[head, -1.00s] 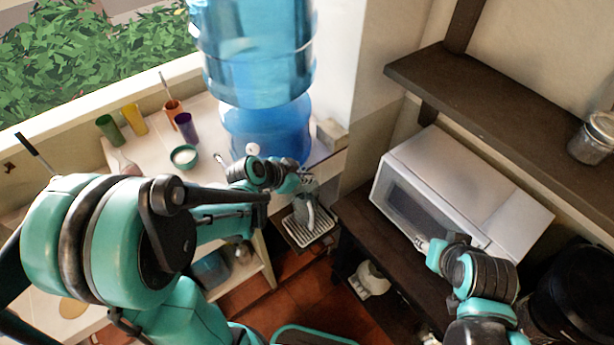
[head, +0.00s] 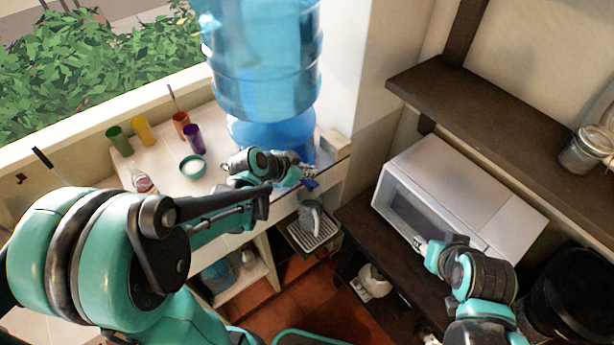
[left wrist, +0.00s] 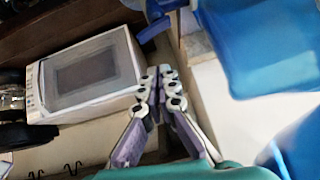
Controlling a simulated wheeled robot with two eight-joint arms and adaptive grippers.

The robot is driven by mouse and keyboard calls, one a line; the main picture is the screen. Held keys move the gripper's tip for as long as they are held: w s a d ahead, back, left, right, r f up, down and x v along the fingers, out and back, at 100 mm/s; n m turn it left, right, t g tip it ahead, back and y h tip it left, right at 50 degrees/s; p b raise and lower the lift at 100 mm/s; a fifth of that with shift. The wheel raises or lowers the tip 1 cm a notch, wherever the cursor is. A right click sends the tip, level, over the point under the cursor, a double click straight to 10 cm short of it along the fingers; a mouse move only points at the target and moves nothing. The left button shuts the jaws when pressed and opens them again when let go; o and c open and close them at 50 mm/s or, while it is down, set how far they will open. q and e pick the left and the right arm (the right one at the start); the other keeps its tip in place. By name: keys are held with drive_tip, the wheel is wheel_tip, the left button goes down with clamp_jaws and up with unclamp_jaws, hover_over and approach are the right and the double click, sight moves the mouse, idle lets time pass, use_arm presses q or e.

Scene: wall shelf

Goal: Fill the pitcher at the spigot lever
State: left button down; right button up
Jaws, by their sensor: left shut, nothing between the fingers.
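The clear grey pitcher (head: 313,217) stands on the slatted drip tray (head: 324,238) below the water dispenser, whose big blue bottle (head: 265,65) is above. I cannot tell whether water is in it. The blue spigot lever (head: 311,185) sticks out just above the pitcher; it also shows at the top of the left wrist view (left wrist: 153,30). My left gripper (head: 302,175) is shut and empty, close beside the lever; its fingertips (left wrist: 163,73) appear below the lever in the wrist view. I cannot tell whether they touch. My right gripper (head: 420,243) is in front of the microwave, its fingers too small to read.
Several coloured cups, including a purple one (head: 194,139), and a teal bowl (head: 192,166) stand on the counter left of the dispenser. The microwave (head: 460,200) sits on a dark stand at right. A wall shelf (head: 490,110) with a glass jar (head: 585,150) hangs above it.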

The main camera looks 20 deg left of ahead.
use_arm(q)
drive_tip(key=s+a+r, duration=0.4)
drive_tip(key=a+r, duration=0.1)
drive_tip(key=r, duration=0.1)
drive_tip(key=shift+s+p, duration=0.15)
drive_tip(key=shift+p, duration=0.3)
drive_tip(key=shift+a, duration=0.15)
drive_tip(key=shift+f, duration=0.1)
idle(0.4)
